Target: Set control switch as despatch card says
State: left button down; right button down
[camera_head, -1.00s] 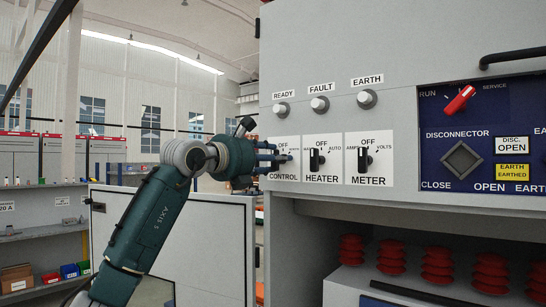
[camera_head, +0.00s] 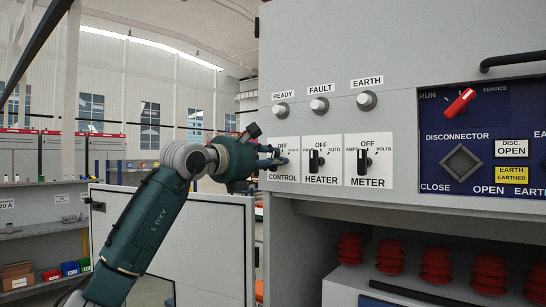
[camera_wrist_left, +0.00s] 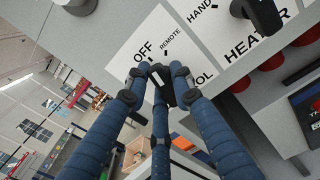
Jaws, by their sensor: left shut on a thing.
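The control switch is the leftmost of three on the cabinet front. Its white plate (camera_head: 293,173) reads OFF and CONTROL in the head view. My left gripper (camera_head: 279,159) is at this plate, its fingers covering most of the switch. In the left wrist view, the fingers (camera_wrist_left: 161,82) are closed around the black control knob (camera_wrist_left: 163,94). OFF and REMOTE show on the plate (camera_wrist_left: 150,38); the rest of its lettering is partly hidden. I cannot tell exactly where the knob points. I do not see a despatch card. My right gripper is not in view.
The heater switch (camera_head: 316,160) and meter switch (camera_head: 363,161) stand close to the right. READY, FAULT and EARTH lamps (camera_head: 319,105) sit above. A disconnector panel (camera_head: 440,113) is further right. An open door (camera_head: 225,225) stands below my left arm.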

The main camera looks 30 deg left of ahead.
pick_arm(q)
jog(key=m+p, duration=0.1)
jog(key=m, duration=0.2)
jog(key=shift+r, duration=0.2)
jog(key=shift+d+m+p, duration=0.15)
jog(key=shift+m+p, duration=0.45)
jog(key=shift+m, duration=1.1)
jog(key=c, duration=1.5)
grip_release()
jog(key=shift+s+f, duration=0.1)
